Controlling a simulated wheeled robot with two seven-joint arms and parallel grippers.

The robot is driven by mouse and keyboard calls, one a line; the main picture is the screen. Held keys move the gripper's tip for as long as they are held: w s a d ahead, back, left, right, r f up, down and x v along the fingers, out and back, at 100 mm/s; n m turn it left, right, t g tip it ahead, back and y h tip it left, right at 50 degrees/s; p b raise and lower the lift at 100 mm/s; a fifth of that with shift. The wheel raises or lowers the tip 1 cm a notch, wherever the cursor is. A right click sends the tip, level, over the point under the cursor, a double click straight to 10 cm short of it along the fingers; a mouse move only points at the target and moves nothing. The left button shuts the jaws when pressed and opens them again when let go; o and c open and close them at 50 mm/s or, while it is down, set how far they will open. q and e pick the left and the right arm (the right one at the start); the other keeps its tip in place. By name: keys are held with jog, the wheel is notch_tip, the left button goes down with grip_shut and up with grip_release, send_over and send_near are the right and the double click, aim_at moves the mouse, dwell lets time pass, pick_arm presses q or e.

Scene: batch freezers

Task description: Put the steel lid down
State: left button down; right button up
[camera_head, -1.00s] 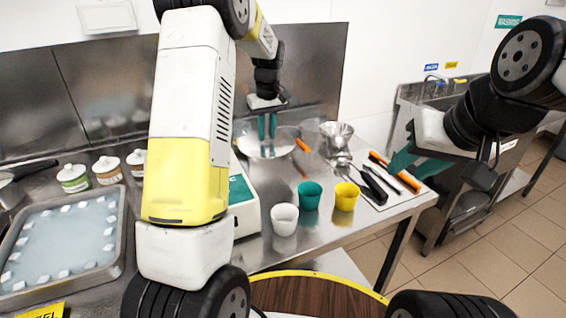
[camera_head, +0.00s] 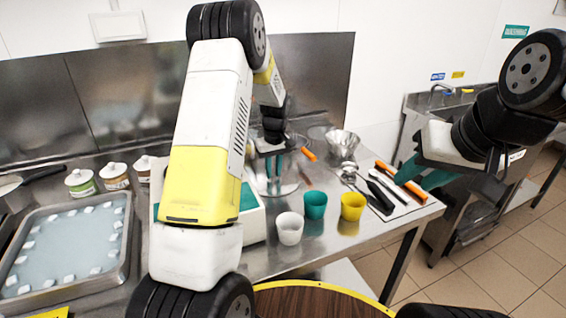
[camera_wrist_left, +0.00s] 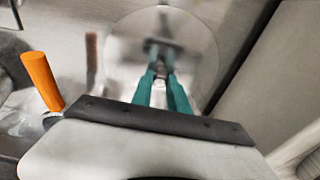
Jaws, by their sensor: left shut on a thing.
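The steel lid (camera_head: 288,187) is a thin, round, shiny disc over the right part of the steel table, behind the cups. My left gripper (camera_head: 274,170) points down at it, with its teal fingers shut on the middle of the lid. In the left wrist view the lid (camera_wrist_left: 195,45) spreads out around the fingertips (camera_wrist_left: 160,65), roughly level. I cannot tell whether its underside touches the table. My right gripper (camera_head: 420,178) is empty, its teal fingers apart, above the table's right end.
White (camera_head: 289,228), teal (camera_head: 315,204) and yellow (camera_head: 352,206) cups stand in front of the lid. A white scale (camera_head: 252,225) is close on the left. A steel bowl (camera_head: 342,142) and an orange handle (camera_head: 308,154) are behind right. Utensils lie on a mat (camera_head: 408,208).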

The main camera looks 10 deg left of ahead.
aim_at(275, 182)
pick_arm(q)
jog(key=c, duration=1.3)
grip_release()
jog(key=shift+f, duration=0.1)
jog(key=s+d+r+m+t+h, duration=0.1)
jog(key=s+r, duration=0.3)
jog(key=r, duration=0.6)
jog(key=s+r, duration=0.4)
jog(key=r, duration=0.5)
jog(key=s+d+r+m+t, duration=0.1)
jog(key=s+r+m, duration=0.1)
jog(key=s, duration=0.6)
jog(key=s+d+r+m+t+h, duration=0.1)
jog(key=s+r+m, duration=0.1)
jog(key=s, duration=0.6)
jog(key=s+d+r+m+t+h, duration=0.1)
jog(key=s+r+m+t, duration=0.1)
jog(key=s, duration=0.7)
jog(key=shift+d, duration=0.35)
